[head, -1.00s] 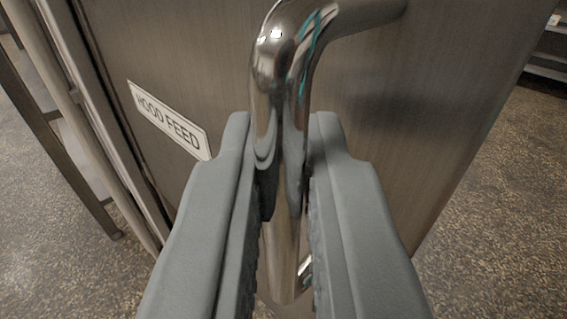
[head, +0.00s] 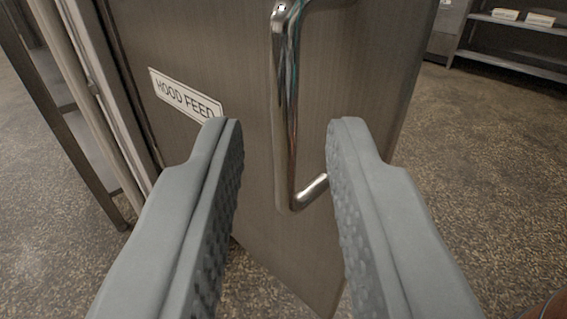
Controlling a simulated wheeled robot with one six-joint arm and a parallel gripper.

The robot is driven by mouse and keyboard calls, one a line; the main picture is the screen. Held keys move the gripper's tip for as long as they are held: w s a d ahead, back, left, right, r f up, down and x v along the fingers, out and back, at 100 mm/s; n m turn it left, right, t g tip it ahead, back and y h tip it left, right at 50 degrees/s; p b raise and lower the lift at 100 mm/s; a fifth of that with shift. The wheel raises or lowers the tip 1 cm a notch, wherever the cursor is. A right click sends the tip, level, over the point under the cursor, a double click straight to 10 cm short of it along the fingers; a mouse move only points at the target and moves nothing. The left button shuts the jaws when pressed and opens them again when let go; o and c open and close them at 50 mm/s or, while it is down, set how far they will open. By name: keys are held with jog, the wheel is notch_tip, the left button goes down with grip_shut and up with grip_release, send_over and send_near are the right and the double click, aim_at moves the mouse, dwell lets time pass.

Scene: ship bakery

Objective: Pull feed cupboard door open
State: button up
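The feed cupboard door (head: 245,60) is a brown metal panel, standing swung out from its frame at the left, with floor visible past its right edge. A white label reading "HOOD FEED" (head: 185,97) is on it. A shiny chrome bar handle (head: 285,110) runs down the door's face. My gripper (head: 285,130) is open and empty. Its grey padded fingers are wide apart, with the handle beyond them and showing in the gap. The handle's lower end comes close to the right finger in the picture; I cannot tell whether they touch.
A pale cupboard frame (head: 110,110) and a dark post (head: 55,130) stand at the left. Shelving (head: 515,60) with small white boxes (head: 540,19) is at the far upper right. Speckled floor (head: 480,150) is clear to the right of the door.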

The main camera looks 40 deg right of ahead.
jog(key=v, duration=1.2)
